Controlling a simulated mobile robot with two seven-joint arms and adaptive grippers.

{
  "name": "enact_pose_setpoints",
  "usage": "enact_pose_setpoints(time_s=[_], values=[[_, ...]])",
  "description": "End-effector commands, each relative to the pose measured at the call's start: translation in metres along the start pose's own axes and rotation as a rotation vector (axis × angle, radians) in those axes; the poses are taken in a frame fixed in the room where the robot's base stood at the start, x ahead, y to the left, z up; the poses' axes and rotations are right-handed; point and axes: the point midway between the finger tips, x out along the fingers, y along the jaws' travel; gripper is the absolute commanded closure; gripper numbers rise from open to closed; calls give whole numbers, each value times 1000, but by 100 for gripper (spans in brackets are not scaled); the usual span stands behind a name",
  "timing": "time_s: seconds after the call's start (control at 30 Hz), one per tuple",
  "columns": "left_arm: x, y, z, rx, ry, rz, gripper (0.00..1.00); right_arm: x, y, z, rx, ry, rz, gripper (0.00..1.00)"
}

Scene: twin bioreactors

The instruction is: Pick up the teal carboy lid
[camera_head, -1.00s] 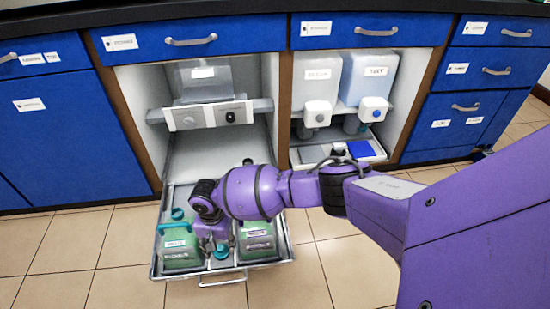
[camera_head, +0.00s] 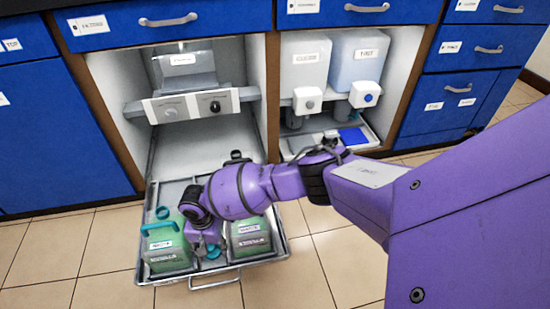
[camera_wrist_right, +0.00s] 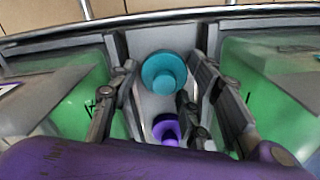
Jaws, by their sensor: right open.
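The teal carboy lid (camera_wrist_right: 164,72) is round with a raised knob and lies on the drawer floor between two green carboys. In the head view the lid (camera_head: 213,252) shows just below my right gripper (camera_head: 209,241). In the right wrist view my right gripper (camera_wrist_right: 164,66) is open, its fingers on either side of the lid with gaps. I cannot tell how far above the lid they are. The left carboy (camera_head: 167,253) has a teal handle; the right carboy (camera_head: 250,243) is partly behind my arm. My left gripper is not in view.
The pulled-out drawer (camera_head: 146,272) has raised walls and a front handle (camera_head: 215,283). A teal ring (camera_head: 162,212) lies behind the left carboy. A purple round piece (camera_wrist_right: 167,130) lies beside the lid. The carboys leave a narrow gap around my fingers.

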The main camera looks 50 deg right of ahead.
Motion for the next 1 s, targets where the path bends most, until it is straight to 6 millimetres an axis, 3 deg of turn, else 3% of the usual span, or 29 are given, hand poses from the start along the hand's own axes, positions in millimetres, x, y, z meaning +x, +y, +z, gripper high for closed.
enact_pose_setpoints(time_s=[0.17,0.33,0.77,1.0], values=[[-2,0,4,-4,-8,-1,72,-3,-3,-1,-1,2,-4,56],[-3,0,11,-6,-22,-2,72,-3,-3,-1,-1,2,-4,77],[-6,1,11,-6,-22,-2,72,-7,-2,0,-1,1,-4,78],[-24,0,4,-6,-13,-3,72,-34,-2,1,0,0,-4,78]])
